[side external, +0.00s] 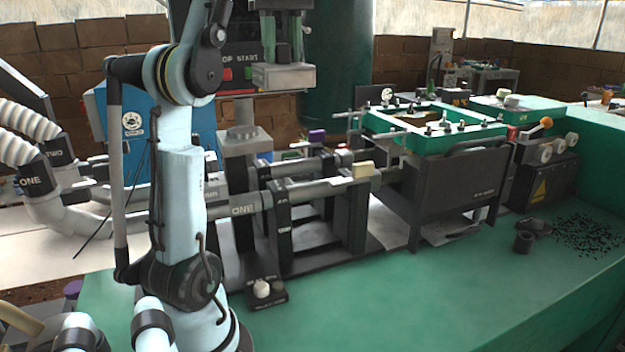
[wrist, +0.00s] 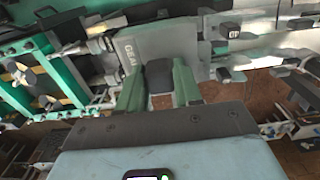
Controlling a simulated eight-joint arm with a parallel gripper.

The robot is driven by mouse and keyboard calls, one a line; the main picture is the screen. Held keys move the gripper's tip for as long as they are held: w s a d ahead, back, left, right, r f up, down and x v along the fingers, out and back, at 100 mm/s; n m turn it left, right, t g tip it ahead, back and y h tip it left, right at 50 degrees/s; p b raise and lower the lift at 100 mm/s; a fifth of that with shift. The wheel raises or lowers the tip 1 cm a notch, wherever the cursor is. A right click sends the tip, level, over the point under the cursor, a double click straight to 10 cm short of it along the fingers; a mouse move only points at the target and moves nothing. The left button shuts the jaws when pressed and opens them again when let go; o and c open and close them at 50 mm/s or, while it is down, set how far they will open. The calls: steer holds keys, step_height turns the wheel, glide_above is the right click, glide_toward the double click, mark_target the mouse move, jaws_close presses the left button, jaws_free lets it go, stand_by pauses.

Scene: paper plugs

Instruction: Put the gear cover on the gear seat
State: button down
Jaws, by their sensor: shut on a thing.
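My gripper (side external: 283,50) points down at the top middle of the side view. Its two green fingers also show in the wrist view (wrist: 159,88). It is shut on the gear cover (side external: 284,77), a grey block held in the air by a dark grip (wrist: 158,74) on its top. The cover's grey face (wrist: 140,48) carries partly visible lettering that starts "GEA". A grey block with a stepped top (side external: 244,138) stands lower left of the cover in the side view. It may be the gear seat, but I cannot tell for sure. The cover is apart from it.
A green frame with levers (side external: 440,125) sits on a dark box (side external: 455,180) to the right. Grey shafts run along the machine. A control panel with red and green buttons (side external: 227,74) stands behind my gripper.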

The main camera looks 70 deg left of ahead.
steer(key=s+a+f, duration=0.2)
steer(key=a, duration=0.1)
steer(key=s+a+f, duration=0.2)
steer(key=a, duration=0.1)
steer(key=s+a+f, duration=0.2)
steer(key=a+f, duration=0.1)
steer(key=shift+a, duration=0.35)
steer(key=shift+f, duration=1.95)
steer(key=shift+f, duration=0.1)
steer(key=c, duration=0.8)
jaws_free()
steer(key=shift+o, duration=0.2)
